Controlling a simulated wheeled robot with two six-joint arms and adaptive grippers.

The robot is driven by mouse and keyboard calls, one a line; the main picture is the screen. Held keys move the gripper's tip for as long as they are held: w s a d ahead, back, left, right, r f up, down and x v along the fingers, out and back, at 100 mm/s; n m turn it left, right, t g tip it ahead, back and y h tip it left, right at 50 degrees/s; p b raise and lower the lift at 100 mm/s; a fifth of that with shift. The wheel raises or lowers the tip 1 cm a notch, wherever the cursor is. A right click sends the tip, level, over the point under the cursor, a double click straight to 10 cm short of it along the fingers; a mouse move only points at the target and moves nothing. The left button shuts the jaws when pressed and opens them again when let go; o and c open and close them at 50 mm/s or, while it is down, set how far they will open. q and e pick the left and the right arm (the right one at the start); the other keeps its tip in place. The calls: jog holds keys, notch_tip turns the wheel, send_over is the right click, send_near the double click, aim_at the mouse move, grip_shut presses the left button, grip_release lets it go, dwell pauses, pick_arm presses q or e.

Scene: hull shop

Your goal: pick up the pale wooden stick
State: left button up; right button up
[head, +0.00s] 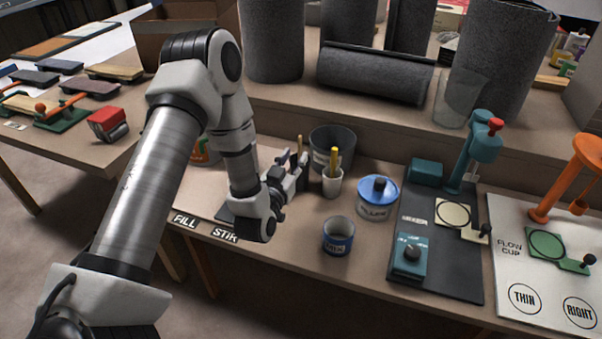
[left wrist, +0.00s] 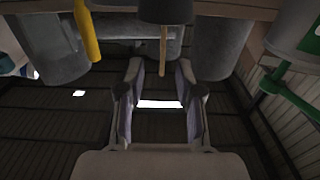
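The pale wooden stick (head: 299,144) stands upright just behind my left gripper in the head view; its lower part is hidden there. In the left wrist view, which looks upside down, the stick (left wrist: 163,48) comes out of a dark holder (left wrist: 165,10). My left gripper (head: 294,177) is open. Its two fingers (left wrist: 161,70) show apart in the wrist view, with the stick's free end lying between the fingertips in the picture. I see no finger touching it, and cannot tell its exact depth. My right gripper is not in view.
A grey bucket (head: 333,140) is behind. Bare bench shows around the mug.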

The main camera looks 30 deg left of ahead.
aim_at(299, 148)
pick_arm(q)
jog(key=x, duration=0.5)
jog(key=shift+w+a, duration=0.25)
jog(key=shift+w, duration=0.1)
grip_shut()
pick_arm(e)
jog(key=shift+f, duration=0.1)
